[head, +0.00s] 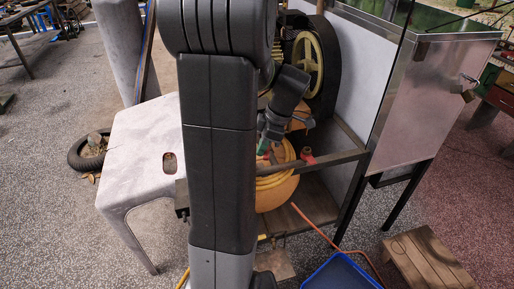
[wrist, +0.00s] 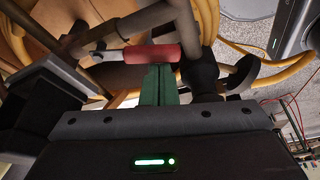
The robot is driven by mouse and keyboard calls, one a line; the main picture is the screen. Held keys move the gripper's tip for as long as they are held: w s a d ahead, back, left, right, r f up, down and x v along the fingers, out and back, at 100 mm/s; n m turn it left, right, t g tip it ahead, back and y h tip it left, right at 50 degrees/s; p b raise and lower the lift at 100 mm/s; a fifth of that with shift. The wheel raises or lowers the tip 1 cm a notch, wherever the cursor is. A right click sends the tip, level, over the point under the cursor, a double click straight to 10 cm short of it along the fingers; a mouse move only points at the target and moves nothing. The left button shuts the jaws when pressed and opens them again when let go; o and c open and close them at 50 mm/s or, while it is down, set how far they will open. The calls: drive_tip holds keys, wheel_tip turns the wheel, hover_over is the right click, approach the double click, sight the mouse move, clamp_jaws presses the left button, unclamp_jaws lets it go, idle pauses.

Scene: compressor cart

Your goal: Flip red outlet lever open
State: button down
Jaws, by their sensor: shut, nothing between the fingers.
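The red outlet lever (wrist: 152,53) lies crosswise in the wrist view, with a pale metal part at its left end beside a dark pipe. My gripper (wrist: 158,82) is shut, its green fingers together and empty. Their tips meet the lever's lower edge in the picture; I cannot tell whether they touch it. In the head view my gripper (head: 263,146) is in the cart frame, above the orange coiled hose. Small red parts show close to the fingers there, partly hidden by my gripper.
The orange hose (head: 277,188) hangs in coils under the dark frame bar (head: 335,158). A yellow wheel (head: 307,62) stands behind. A white stool (head: 140,150) is at left, a blue tray (head: 341,273) and wooden stool (head: 425,262) at lower right. Open floor lies left.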

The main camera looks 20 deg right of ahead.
drive_tip(key=shift+s+d+n, duration=0.1)
drive_tip(key=shift+d+n, duration=0.15)
drive_tip(key=shift+n, duration=0.25)
drive_tip(key=shift+s, duration=0.1)
drive_tip(key=shift+s+a, duration=0.2)
drive_tip(key=shift+s, duration=0.55)
